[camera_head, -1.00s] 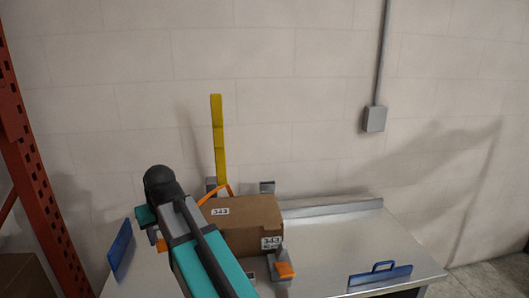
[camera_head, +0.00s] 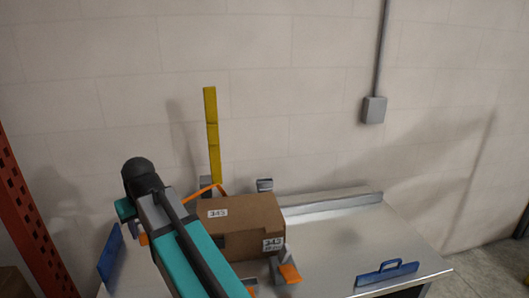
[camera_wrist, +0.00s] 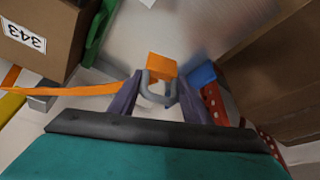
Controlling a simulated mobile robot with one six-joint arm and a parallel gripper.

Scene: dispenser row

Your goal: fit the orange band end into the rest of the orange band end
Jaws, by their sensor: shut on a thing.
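In the wrist view an orange block (camera_wrist: 162,66) with a grey loop (camera_wrist: 158,90) sits between the two dark fingers of my gripper (camera_wrist: 160,82), which is shut on it. I take this block for the orange band end. A thin orange band (camera_wrist: 90,90) runs left of the gripper. In the head view the band (camera_head: 207,190) rises beside the brown box and the yellow upright (camera_head: 212,135). Another orange piece (camera_head: 289,273) sits on a grey bracket at the box's front right corner. I cannot tell which part is the rest.
A brown box (camera_head: 240,225) labelled 343 stands on the metal bench (camera_head: 340,240). A blue panel (camera_head: 110,255) is at the left and a blue handled piece (camera_head: 388,273) at the front right. A red rack (camera_head: 35,220) stands left.

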